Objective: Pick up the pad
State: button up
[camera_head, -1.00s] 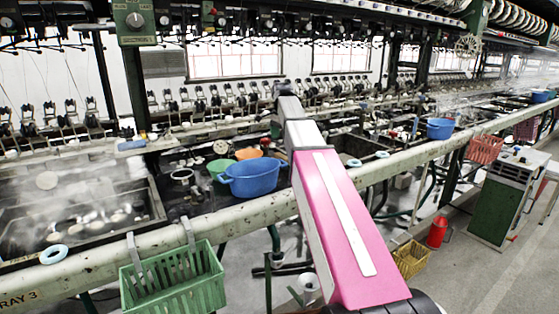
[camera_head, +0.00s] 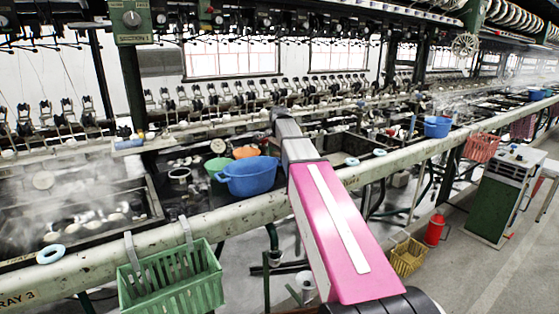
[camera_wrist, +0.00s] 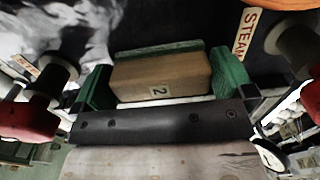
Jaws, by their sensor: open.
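In the wrist view, a tan block marked "2", which looks like the pad (camera_wrist: 158,77), sits between two green side pieces (camera_wrist: 231,72), with a green strip behind it. A dark bar (camera_wrist: 165,122) with screws runs along its near side. The block lies slightly tilted in the picture. My gripper (camera_head: 281,119) is open at the far end of my pink arm, above the basins behind the long rail. Its fingers are hard to make out, and my arm hides the pad in the head view.
Dark fittings with red parts (camera_wrist: 27,120) flank the block in the wrist view, near a STEAM label (camera_wrist: 250,32). A blue tub (camera_head: 248,177) stands left of my arm. A green basket (camera_head: 172,282) hangs from the pale rail (camera_head: 90,264). Steaming basins lie at left.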

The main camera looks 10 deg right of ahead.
aim_at(279, 154)
jog(key=c, duration=0.7)
jog(key=shift+o, duration=0.2)
jog(key=shift+r, duration=0.1)
jog(key=shift+r, duration=0.45)
notch_tip(279, 154, up, 3)
jog(key=shift+s+a+r, duration=0.15)
jog(key=shift+r, duration=0.05)
jog(key=s+a+r, duration=0.6)
jog(key=s+a, duration=0.1)
jog(key=a, duration=0.2)
jog(key=shift+r, duration=0.3)
